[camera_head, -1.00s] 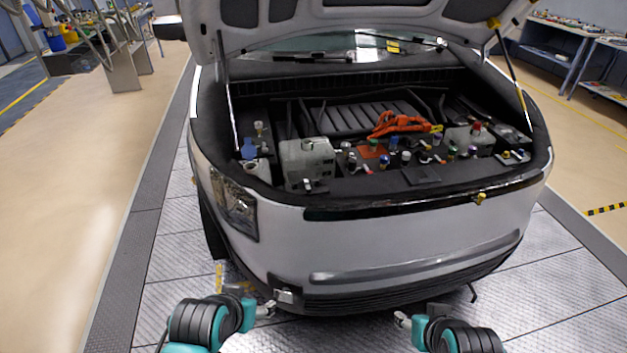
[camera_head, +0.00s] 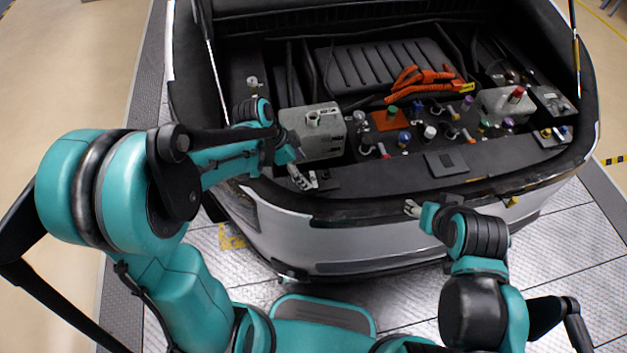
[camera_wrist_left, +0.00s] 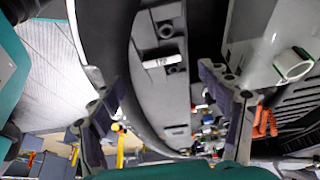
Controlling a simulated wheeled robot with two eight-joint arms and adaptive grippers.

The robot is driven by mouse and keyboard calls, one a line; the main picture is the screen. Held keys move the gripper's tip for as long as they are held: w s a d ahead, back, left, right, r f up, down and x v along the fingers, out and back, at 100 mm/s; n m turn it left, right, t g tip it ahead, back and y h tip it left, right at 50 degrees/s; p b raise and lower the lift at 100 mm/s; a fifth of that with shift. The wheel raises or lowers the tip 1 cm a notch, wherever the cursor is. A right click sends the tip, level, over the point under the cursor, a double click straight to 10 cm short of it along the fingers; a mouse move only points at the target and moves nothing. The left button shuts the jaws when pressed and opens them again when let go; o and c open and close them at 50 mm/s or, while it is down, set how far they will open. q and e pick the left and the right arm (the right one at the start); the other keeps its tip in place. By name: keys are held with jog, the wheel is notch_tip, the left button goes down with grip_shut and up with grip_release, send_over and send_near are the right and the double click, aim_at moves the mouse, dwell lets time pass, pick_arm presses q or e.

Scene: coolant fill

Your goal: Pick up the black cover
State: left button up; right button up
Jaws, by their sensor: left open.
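A flat black square piece (camera_head: 445,161), which may be the black cover, lies on the dark front ledge of the engine bay, right of centre in the head view. I cannot pick it out surely in the left wrist view. My left gripper (camera_head: 301,178) is over the ledge in front of the whitish tank (camera_head: 322,150), well to the left of that piece. In the left wrist view its fingers (camera_wrist_left: 168,118) are spread with nothing held between them. My right gripper (camera_head: 414,208) is at the car's front edge, below the black piece; its jaws are too small to read.
The tank's short neck (camera_wrist_left: 294,65) shows in the wrist view. Several coloured caps (camera_head: 430,132) and orange cables (camera_head: 425,82) fill the bay behind the ledge. A raised bonnet strut (camera_head: 211,60) stands at the left. The ledge between my grippers looks mostly clear.

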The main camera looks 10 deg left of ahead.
aim_at(314, 179)
pick_arm(q)
jog(key=shift+d+f, duration=0.25)
jog(key=shift+f, duration=0.3)
jog(key=b+x, duration=0.1)
jog(key=x, duration=0.1)
jog(key=b+x, duration=0.1)
jog(key=x, duration=0.2)
jog(key=shift+w+d, duration=0.1)
jog(key=shift+w, duration=0.1)
jog(key=shift+r, duration=0.1)
jog(key=c, duration=1.2)
